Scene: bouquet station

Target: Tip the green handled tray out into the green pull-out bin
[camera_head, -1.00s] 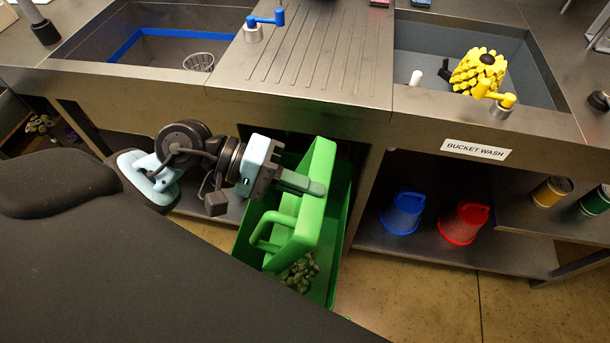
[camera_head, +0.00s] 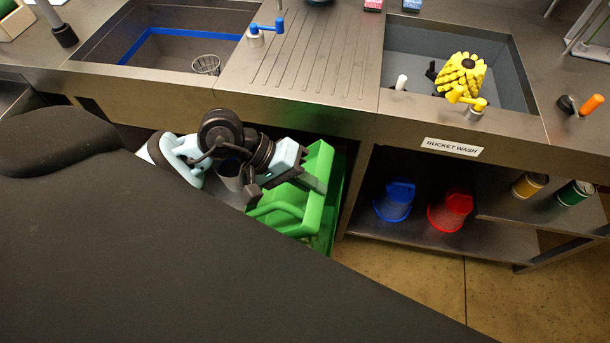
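The green handled tray (camera_head: 313,207) is tilted over the green pull-out bin (camera_head: 335,208), below the counter's front edge. My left gripper (camera_head: 314,182) is at the tray's upper edge, with its fingers closed on it. The tray's loop handle shows on its near left side. The bin is mostly hidden by the tray, my arm and a dark surface in front; its contents cannot be seen now. My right gripper is not in view.
Two sinks sit in the counter; the right one holds a yellow brush-like object (camera_head: 462,74). A blue bucket (camera_head: 395,200) and a red bucket (camera_head: 450,211) stand on the shelf to the right. Open floor (camera_head: 400,270) lies in front.

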